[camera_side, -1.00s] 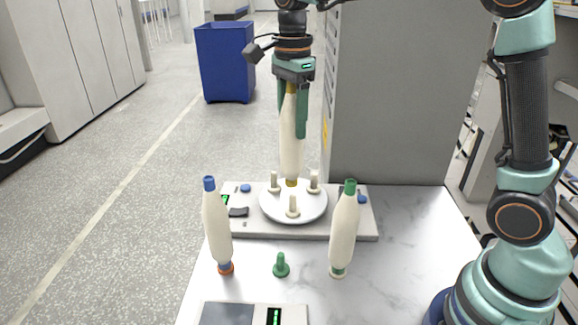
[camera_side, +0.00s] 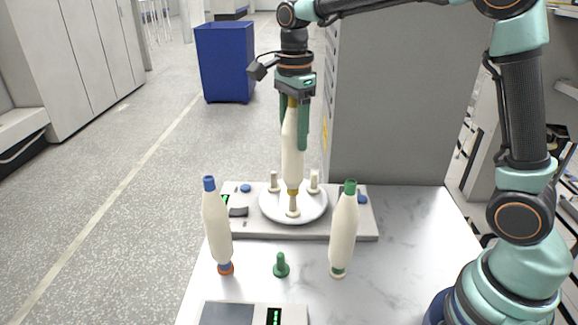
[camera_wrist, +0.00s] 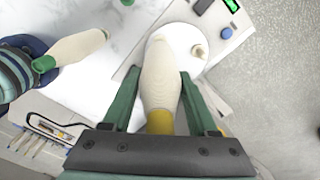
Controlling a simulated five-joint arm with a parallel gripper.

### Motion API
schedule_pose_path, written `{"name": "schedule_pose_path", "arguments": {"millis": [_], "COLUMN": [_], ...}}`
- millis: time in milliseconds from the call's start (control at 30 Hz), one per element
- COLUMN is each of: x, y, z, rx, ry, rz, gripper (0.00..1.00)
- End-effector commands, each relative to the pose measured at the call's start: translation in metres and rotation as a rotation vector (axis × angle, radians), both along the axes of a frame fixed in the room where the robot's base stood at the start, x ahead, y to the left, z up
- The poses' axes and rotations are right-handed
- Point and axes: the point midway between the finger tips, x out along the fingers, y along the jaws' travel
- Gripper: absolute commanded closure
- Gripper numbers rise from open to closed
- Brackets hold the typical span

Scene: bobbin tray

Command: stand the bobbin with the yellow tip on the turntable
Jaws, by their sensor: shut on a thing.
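My gripper (camera_side: 293,135) is shut on the cream bobbin with the yellow tip (camera_side: 292,160) and holds it upright, yellow end up, over the white turntable (camera_side: 270,211). Its lower end, also yellow, is just above or at the top of the front peg (camera_side: 293,208); I cannot tell whether they touch. Two more pegs, at the left (camera_side: 274,182) and right (camera_side: 314,182), are bare. In the wrist view the bobbin (camera_wrist: 160,80) lies between the green fingers and hides part of the turntable (camera_wrist: 172,32).
A blue-tipped bobbin (camera_side: 217,230) stands front left and a green-tipped bobbin (camera_side: 343,232) front right. A small green peg (camera_side: 281,266) stands between them. A scale-like device (camera_side: 228,313) is at the near edge. The tabletop at right (camera_side: 420,240) is clear.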

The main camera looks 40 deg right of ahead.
Motion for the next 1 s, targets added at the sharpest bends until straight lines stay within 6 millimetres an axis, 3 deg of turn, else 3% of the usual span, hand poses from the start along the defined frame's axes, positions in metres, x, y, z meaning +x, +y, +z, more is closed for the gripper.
{"name": "schedule_pose_path", "arguments": {"millis": [1000], "x": [0.000], "y": [0.000], "z": [-0.018], "rx": [0.000], "ry": [0.000], "rz": [0.000], "gripper": [1.00]}}
